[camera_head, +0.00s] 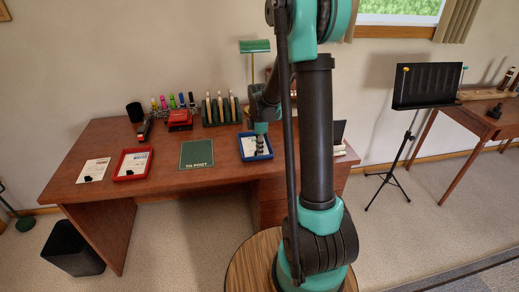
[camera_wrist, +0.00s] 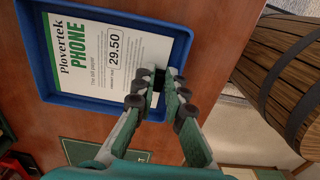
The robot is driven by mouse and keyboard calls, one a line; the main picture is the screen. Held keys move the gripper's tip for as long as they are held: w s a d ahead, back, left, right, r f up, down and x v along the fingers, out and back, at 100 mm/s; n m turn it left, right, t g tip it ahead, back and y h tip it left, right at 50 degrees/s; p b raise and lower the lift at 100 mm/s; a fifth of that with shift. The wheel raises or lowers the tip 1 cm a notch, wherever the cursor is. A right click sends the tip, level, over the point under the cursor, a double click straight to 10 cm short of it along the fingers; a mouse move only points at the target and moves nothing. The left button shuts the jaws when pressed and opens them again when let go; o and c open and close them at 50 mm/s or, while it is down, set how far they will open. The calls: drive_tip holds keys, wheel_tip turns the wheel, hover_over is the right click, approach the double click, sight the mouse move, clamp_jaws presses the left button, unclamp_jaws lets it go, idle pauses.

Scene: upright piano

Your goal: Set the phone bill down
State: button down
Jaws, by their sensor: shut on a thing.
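The phone bill (camera_wrist: 92,62) is a white sheet with a green stripe, the words "Plovertek PHONE" and the figure 29.50. It also shows in the head view (camera_head: 249,146). It appears within the rim of the blue tray (camera_head: 243,158), whose rim shows in the wrist view (camera_wrist: 110,14). My gripper (camera_wrist: 154,82) is shut on a black clip-like part at the bill's edge. In the head view my gripper (camera_head: 260,148) points down over the tray. I cannot tell whether the sheet rests on the tray floor or hangs just above it.
A green "TO POST" mat (camera_head: 196,154) lies left of the blue tray. A red tray (camera_head: 121,176) with a paper and another loose paper (camera_head: 93,169) lie farther left. A rack (camera_head: 220,112) stands behind. A wooden barrel-like object (camera_wrist: 280,75) is beside the desk.

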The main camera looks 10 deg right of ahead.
drive_tip(key=c, duration=1.6)
unclamp_jaws()
drive_tip(key=shift+f, duration=0.1)
wheel_tip(320, 180, up, 12)
drive_tip(key=s+d+f+m+t, duration=0.1)
drive_tip(key=s+f+m, duration=0.1)
drive_tip(key=s+m, duration=0.4)
drive_tip(key=s+d+f+m+t, duration=0.1)
drive_tip(key=s+f+m, duration=0.2)
drive_tip(key=s+m, duration=0.3)
drive_tip(key=s+d+f+m+t, duration=0.1)
drive_tip(key=s+f+m+t, duration=0.1)
drive_tip(key=s+m, duration=0.4)
drive_tip(key=shift+s+d+f, duration=0.1)
drive_tip(key=shift+s+f, duration=0.15)
drive_tip(key=shift+s, duration=0.7)
drive_tip(key=shift+s+a+f, duration=0.1)
drive_tip(key=shift+s+f, duration=0.15)
drive_tip(key=shift+s, duration=0.7)
drive_tip(key=shift+s+d+f, duration=0.1)
drive_tip(key=shift+s+f, duration=0.15)
drive_tip(key=shift+s, duration=0.7)
